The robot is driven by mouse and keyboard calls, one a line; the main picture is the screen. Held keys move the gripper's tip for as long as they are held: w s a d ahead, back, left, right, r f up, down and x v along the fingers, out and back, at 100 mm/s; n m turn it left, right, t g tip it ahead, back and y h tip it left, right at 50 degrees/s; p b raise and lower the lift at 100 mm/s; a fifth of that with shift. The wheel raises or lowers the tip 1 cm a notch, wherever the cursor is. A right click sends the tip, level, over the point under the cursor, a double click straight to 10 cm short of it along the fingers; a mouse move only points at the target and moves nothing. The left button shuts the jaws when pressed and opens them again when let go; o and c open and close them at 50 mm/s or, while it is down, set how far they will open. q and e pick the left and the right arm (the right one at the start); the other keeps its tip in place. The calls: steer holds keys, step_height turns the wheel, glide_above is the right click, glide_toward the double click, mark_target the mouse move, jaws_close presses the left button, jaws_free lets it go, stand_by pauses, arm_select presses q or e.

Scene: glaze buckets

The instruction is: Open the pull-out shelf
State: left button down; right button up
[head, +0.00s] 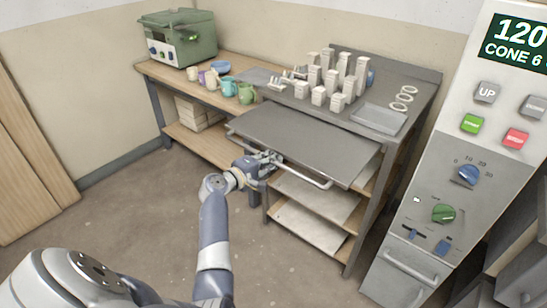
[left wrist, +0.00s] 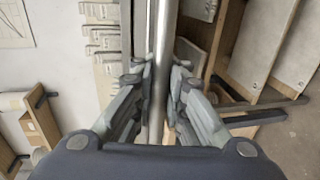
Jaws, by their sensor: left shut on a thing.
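The pull-out shelf (head: 305,143) is a flat dark grey panel under the top of the metal rack. It stands out in front of the rack top. A light metal bar handle (head: 308,178) runs along its front edge. My left gripper (head: 268,160) is shut on the handle, left of its middle. In the left wrist view the handle (left wrist: 164,60) runs upright between the two fingers (left wrist: 160,85). The fingers hide part of the bar. My right gripper is not in view.
Pale kiln posts (head: 330,78) stand on the rack top behind the shelf. Lower shelves (head: 305,228) hold flat slabs. A wooden table (head: 180,79) with cups and a green box (head: 180,37) adjoins on the left. A control panel (head: 460,150) stands at right. The front floor is clear.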

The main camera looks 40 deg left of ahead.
arm_select(q)
steer(key=c, duration=1.6)
jaws_free()
steer(key=shift+c, duration=0.2)
steer(key=v, duration=1.2)
steer(key=shift+d, duration=0.1)
steer(key=s+d+f+m+g, duration=0.1)
steer(key=d+f+g, duration=0.2)
steer(key=f, duration=0.8)
steer(key=d+f+m+g, duration=0.2)
steer(key=d+f, duration=0.1)
steer(key=f, duration=0.9)
steer(key=s+d+f+m+g, duration=0.25)
steer(key=s+f, duration=0.25)
steer(key=f, duration=0.3)
steer(key=s+d+f+m+g, duration=0.1)
steer(key=s+d+f+m, duration=0.1)
steer(key=s+d+f, duration=0.35)
steer(key=s+d+f+m+g, duration=0.1)
steer(key=s+f+m, duration=0.3)
steer(key=s, duration=0.7)
steer(key=s+d+f+m+g+y, duration=0.1)
steer(key=s+d+f+m+g, duration=0.1)
steer(key=s+f, duration=0.7)
steer(key=s+d+f+m+g, duration=0.2)
steer(key=s+f+m, duration=0.4)
steer(key=s, duration=0.6)
steer(key=shift+s+d+f+g, duration=0.25)
steer(key=shift+s+g, duration=0.15)
steer(key=shift+g, duration=0.15)
